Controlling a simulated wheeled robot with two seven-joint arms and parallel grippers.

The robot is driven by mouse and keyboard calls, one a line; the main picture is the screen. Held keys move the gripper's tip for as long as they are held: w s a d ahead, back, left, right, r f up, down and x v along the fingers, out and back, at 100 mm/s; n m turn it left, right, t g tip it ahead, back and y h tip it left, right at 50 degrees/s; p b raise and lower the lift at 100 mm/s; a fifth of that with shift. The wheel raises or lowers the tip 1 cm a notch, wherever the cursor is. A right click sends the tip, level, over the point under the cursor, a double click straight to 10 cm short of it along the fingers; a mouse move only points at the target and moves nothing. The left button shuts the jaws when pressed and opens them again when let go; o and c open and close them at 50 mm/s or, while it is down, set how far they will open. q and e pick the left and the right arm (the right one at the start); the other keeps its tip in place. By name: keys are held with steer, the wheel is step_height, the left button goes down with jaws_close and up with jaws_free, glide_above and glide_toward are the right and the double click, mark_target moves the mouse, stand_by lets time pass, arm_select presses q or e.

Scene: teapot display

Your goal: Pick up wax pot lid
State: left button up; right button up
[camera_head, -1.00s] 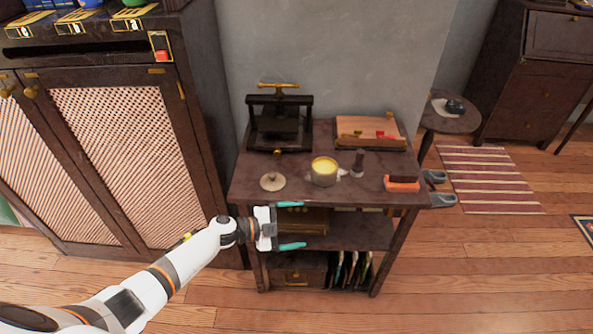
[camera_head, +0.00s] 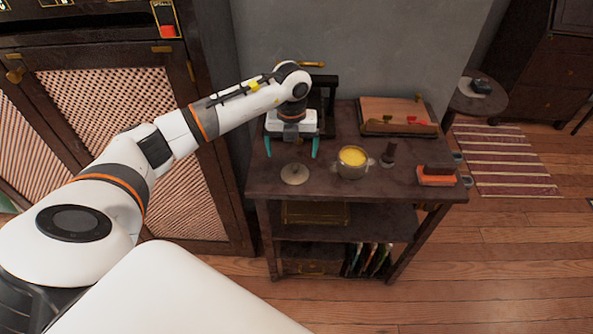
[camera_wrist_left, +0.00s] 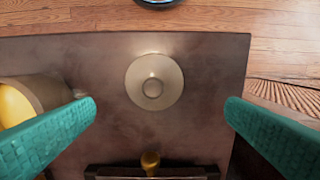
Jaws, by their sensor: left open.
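The wax pot lid (camera_head: 295,174) is a pale round disc with a small knob, lying on the dark table top (camera_head: 330,186) near its left end. It also shows in the left wrist view (camera_wrist_left: 153,82), between the two fingers but farther away. My left gripper (camera_head: 292,148) is open and empty above the table, just behind the lid, with teal fingers pointing down. The wax pot (camera_head: 352,163), filled with yellow wax, stands right of the lid; in the left wrist view the pot (camera_wrist_left: 40,95) is partly hidden by a finger. My right gripper is not in view.
A dark press (camera_head: 325,90) stands behind my left gripper, partly hidden by my arm. A wooden board (camera_head: 398,115) lies at the back right. A small dark stamp (camera_head: 388,155) and an orange block (camera_head: 436,179) stand on the right. A lower shelf (camera_head: 375,222) is below.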

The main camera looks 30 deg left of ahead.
mark_target(295, 166)
arm_select(q)
steer(key=shift+f, duration=0.7)
steer(key=f, duration=0.2)
steer(key=d+f, duration=0.1)
steer(key=f, duration=0.1)
steer(key=shift+s+f+p, duration=0.15)
steer(key=shift+p, duration=0.25)
steer(key=shift+f, duration=0.4)
steer(key=c, duration=1)
